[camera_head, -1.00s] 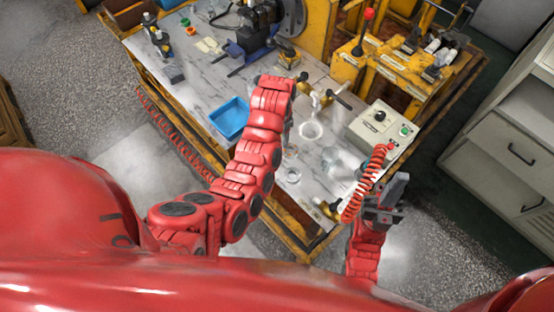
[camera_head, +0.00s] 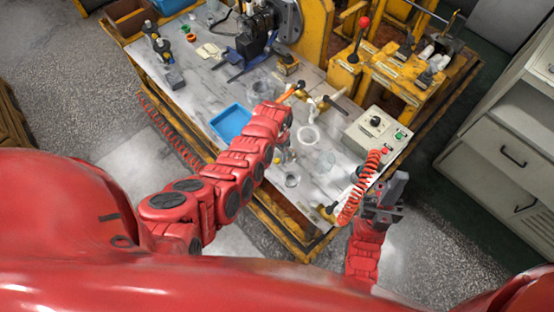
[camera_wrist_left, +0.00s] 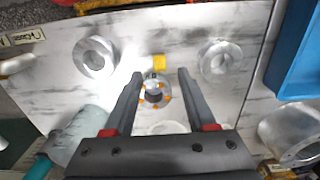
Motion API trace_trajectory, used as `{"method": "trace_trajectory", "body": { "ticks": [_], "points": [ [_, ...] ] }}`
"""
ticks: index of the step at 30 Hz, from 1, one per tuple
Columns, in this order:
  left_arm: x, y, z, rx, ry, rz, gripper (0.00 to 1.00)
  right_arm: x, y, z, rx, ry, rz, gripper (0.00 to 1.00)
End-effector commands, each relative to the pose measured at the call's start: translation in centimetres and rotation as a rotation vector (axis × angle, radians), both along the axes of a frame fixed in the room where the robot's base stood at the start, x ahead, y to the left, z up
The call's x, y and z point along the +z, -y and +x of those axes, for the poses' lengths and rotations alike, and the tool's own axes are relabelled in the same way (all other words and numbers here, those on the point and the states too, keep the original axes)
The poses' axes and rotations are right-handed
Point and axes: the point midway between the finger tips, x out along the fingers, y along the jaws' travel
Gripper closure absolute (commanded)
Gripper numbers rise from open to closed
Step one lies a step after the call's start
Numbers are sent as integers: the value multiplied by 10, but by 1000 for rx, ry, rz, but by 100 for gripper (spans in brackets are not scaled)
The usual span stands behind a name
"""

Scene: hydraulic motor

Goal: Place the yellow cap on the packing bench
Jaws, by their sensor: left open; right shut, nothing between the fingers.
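In the left wrist view a small yellow piece (camera_wrist_left: 159,62), which looks like the yellow cap, lies on the bench top just beyond a round metal flange with orange bolts (camera_wrist_left: 155,93). My left gripper (camera_wrist_left: 160,74) is open and points down over them. The yellow piece is seen between the fingertips, with no visible contact. In the head view my left arm hides most of this gripper. The packing bench (camera_head: 190,90) has a marbled top. My right gripper (camera_head: 397,184) is shut and empty, beside the bench's right front edge.
Metal rings (camera_wrist_left: 95,56) and (camera_wrist_left: 220,60) lie on either side of the yellow piece. A blue tray (camera_head: 230,122) is left of my left arm. A control box (camera_head: 376,130) with a coiled red cable (camera_head: 355,195) stands near my right gripper. Yellow machinery fills the back.

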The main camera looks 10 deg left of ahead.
Motion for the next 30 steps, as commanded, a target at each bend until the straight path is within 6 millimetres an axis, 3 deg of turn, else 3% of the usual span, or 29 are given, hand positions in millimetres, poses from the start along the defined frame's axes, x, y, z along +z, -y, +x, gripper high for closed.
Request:
{"method": "trace_trajectory", "body": {
  "ticks": [9,21,30],
  "points": [
    [-26,-2,-2,-2,-4,3,44,-6,0,0,0,0,0,100],
    [-30,-1,-1,2,-3,-1,44,-7,0,0,0,0,0,100],
    [-30,-1,-1,1,-2,0,96,-6,0,0,0,0,0,100]
  ]
}}
